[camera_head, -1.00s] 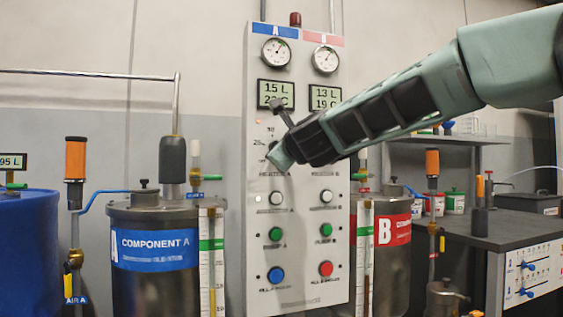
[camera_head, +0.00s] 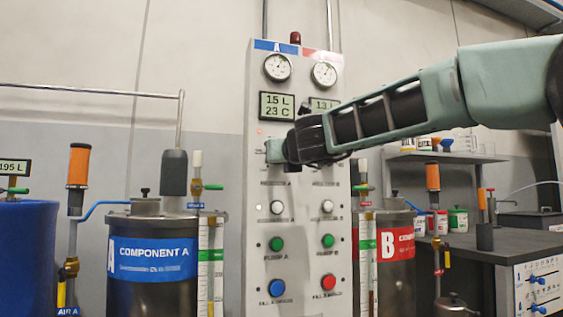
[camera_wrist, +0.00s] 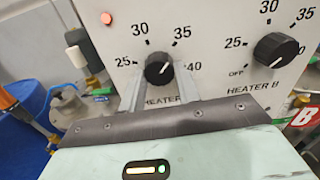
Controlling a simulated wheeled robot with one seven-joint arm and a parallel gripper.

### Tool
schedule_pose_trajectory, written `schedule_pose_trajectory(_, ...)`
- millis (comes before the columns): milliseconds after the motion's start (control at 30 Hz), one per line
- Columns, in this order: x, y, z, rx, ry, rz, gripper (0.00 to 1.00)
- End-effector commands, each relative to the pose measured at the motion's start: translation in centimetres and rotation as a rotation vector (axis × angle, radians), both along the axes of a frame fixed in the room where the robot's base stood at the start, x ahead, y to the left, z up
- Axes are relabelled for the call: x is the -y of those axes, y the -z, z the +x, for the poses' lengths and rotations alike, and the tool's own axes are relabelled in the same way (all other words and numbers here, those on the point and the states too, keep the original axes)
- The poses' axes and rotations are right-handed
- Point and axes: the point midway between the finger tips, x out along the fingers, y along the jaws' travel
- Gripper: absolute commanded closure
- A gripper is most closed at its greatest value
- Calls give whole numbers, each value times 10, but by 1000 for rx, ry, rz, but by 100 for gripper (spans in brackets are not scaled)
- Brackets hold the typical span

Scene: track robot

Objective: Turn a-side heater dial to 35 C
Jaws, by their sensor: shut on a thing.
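The heater A dial (camera_wrist: 159,70) is a black round knob on the white panel, its scale marked 25, 30, 35 and 40. Its white pointer line points up and right, roughly toward the 35 mark; the exact setting is hard to tell. My gripper (camera_wrist: 160,82) has one finger on each side of the dial and is shut on it. In the head view my gripper (camera_head: 277,150) is against the panel and hides this dial. The A display (camera_head: 277,106) reads 15 L and 23 C.
Buttons, including a green one (camera_head: 276,244), sit below on the panel (camera_head: 301,270). The component A tank (camera_head: 152,258) stands left, the B tank (camera_head: 394,247) right.

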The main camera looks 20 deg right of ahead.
Motion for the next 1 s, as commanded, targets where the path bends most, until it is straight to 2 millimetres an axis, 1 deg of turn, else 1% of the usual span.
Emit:
schedule_pose_trajectory(33, 0, 3, 1, -3, 1, 13, 90)
schedule_pose_trajectory(200, 0, 2, 1, -3, 1, 37, 90)
schedule_pose_trajectory(600, 0, 2, 1, -4, 1, 42, 90)
schedule_pose_trajectory(633, 0, 2, 1, -4, 1, 42, 62)
schedule_pose_trajectory(700, 0, 2, 1, -3, 1, 42, 46)
schedule_pose_trajectory(1000, 0, 1, 0, -1, 0, 42, 46)
